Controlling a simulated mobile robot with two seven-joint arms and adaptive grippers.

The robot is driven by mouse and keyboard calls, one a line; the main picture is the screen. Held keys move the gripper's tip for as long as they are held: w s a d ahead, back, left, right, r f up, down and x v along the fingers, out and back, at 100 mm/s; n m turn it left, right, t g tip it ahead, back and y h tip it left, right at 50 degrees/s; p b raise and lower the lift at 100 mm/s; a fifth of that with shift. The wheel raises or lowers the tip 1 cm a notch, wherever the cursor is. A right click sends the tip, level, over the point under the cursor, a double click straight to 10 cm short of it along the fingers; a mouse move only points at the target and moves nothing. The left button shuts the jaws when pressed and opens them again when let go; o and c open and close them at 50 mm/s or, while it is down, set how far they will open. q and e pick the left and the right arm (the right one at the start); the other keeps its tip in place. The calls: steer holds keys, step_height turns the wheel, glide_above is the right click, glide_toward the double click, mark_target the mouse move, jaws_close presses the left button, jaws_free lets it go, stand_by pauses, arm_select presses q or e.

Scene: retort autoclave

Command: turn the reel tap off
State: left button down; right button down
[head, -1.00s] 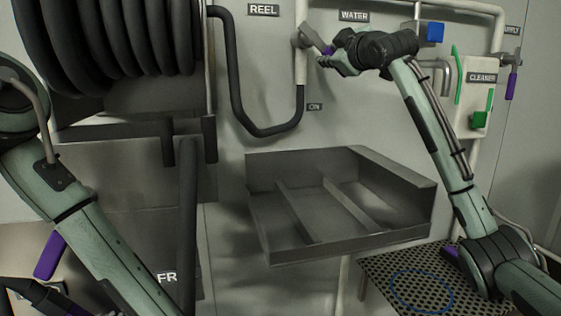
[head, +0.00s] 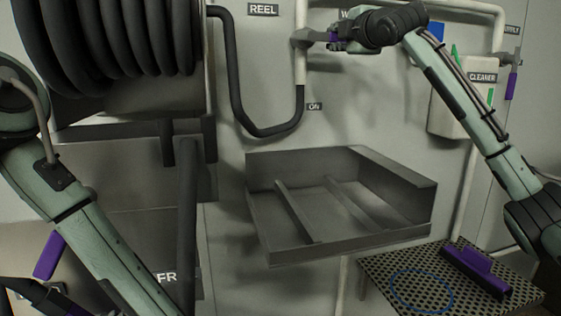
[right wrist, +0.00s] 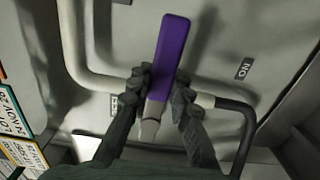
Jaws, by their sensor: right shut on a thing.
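The reel tap (head: 301,38) sits on the vertical pipe to the right of the REEL sign. Its lever has a grey stem and a purple handle (right wrist: 170,45). In the head view the lever points right, about level and across the pipe. My right gripper (head: 337,41) is at the lever's outer end. In the right wrist view my right gripper (right wrist: 159,88) has a finger on each side of the handle and is shut on it. The fingers partly cover the handle in the head view. My left arm shows at the left, but its gripper is out of view.
An ON label (head: 315,106) is on the wall below the tap. A black hose reel (head: 110,40) stands left. A metal tray (head: 345,250) juts out below. A purple-and-black tool (head: 477,268) lies on a perforated shelf (head: 385,270). A CLEANER box (head: 450,110) is behind my right arm.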

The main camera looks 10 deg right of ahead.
steer(key=shift+a, duration=0.1)
stand_by(0.4)
steer(key=c, duration=1.4)
jaws_free()
steer(key=shift+r, duration=0.1)
steer(key=shift+o, duration=0.2)
steer(key=shift+s, duration=0.1)
steer(key=shift+s, duration=0.3)
steer(key=s, duration=1.1)
steer(key=shift+d, duration=0.2)
steer(key=shift+s, duration=0.15)
